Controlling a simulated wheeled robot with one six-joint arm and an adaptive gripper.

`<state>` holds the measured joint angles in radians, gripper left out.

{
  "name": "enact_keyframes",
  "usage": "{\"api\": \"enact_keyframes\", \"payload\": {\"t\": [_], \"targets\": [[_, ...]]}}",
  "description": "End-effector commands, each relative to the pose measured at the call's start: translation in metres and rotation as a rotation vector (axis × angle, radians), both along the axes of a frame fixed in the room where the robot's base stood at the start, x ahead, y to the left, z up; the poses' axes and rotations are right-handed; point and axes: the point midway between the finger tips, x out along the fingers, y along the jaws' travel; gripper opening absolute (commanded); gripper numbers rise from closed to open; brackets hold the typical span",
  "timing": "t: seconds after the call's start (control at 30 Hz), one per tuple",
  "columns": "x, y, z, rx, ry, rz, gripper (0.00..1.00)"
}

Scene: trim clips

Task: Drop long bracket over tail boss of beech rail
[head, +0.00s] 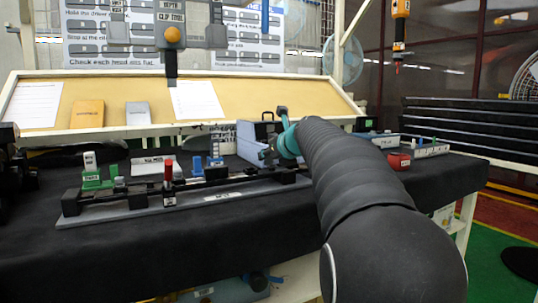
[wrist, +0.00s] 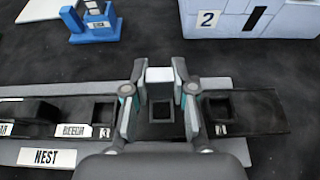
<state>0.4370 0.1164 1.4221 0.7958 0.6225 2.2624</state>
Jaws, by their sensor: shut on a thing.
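My gripper (wrist: 160,98) is shut on a small piece with a pale grey top (wrist: 160,75), which I take to be the long bracket; its lower part is hard to make out. Below it in the wrist view runs a dark rail (wrist: 262,112) with square black sockets or bosses. One lies between my fingers, one to the left (wrist: 104,112) and one to the right (wrist: 218,108). A label reading roughly "BEECH" (wrist: 73,131) is left of my gripper. Whether the piece touches the rail cannot be told. In the head view my arm hides most of my gripper (head: 276,152).
The rail lies on a grey base plate (head: 130,213) marked "NEST". Behind it stand a blue holder (wrist: 95,27), a blue-grey box marked "2" (wrist: 250,20) and a green holder (head: 97,180). A red-handled post (head: 168,172) rises at the plate. The black table front (head: 150,255) is clear.

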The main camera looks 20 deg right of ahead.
Motion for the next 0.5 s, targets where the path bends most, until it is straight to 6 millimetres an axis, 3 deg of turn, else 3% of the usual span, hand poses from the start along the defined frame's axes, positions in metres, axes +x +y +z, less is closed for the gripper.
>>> {"api": "enact_keyframes", "payload": {"t": [0.43, 0.47, 0.5], "targets": [[-0.0002, 0.0001, -0.0103, 0.0, 0.001, 0.0, 0.01], [-0.0001, 0.0001, -0.0095, 0.0, 0.0, 0.0, 0.33], [-0.0001, 0.0, -0.0092, 0.0, 0.0, 0.0, 0.43]]}}
